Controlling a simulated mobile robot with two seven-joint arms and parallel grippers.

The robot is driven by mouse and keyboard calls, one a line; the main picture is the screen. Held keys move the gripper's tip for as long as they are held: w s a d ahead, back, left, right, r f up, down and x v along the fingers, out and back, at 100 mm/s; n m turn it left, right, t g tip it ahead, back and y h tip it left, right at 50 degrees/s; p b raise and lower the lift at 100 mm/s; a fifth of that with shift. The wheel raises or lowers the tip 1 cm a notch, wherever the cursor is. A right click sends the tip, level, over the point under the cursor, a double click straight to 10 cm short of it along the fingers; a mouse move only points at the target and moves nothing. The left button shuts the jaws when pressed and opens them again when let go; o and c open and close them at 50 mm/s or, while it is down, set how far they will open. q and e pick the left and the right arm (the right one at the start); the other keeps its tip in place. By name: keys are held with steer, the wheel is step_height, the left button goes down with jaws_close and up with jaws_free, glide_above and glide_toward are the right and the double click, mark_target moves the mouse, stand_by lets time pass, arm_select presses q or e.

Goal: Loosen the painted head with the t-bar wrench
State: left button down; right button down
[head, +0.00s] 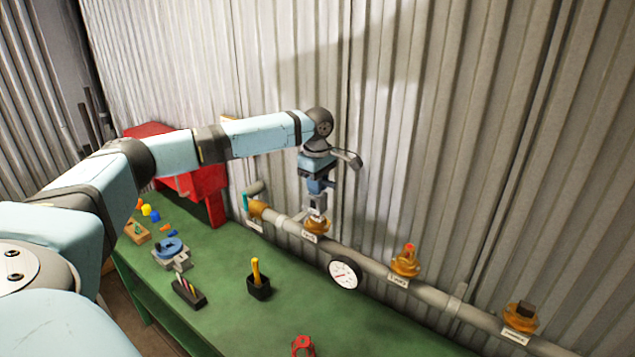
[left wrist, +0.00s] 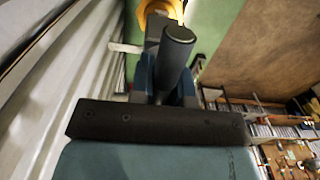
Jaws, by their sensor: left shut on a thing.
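My left gripper (head: 318,188) points down at the pipe along the wall, above an orange-brown fitting (head: 317,226). It is shut on the t-bar wrench; a short grey part (head: 318,204) shows below the jaws, at the top of that fitting. I cannot tell whether it is seated. In the left wrist view a dark round bar (left wrist: 176,48) stands out between the blue fingers. The head of this fitting is hidden. A second fitting (head: 405,265) has an orange-red head (head: 410,248); a third (head: 520,318) has a dark square head (head: 525,307). My right gripper is out of view.
A white gauge (head: 344,274) sits on the pipe (head: 437,297), close to the corrugated wall (head: 470,130). The green bench (head: 225,270) holds a black cup (head: 259,288), a blue-grey vice (head: 171,250), a dark block (head: 188,292) and a red object (head: 303,346). A red cabinet (head: 205,187) stands behind my arm.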

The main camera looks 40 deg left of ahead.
arm_select(q)
steer(key=shift+f, duration=1.4)
steer(key=n, duration=0.4)
steer(key=shift+d, duration=0.1)
steer(key=shift+n, duration=0.9)
steer(key=n, duration=0.3)
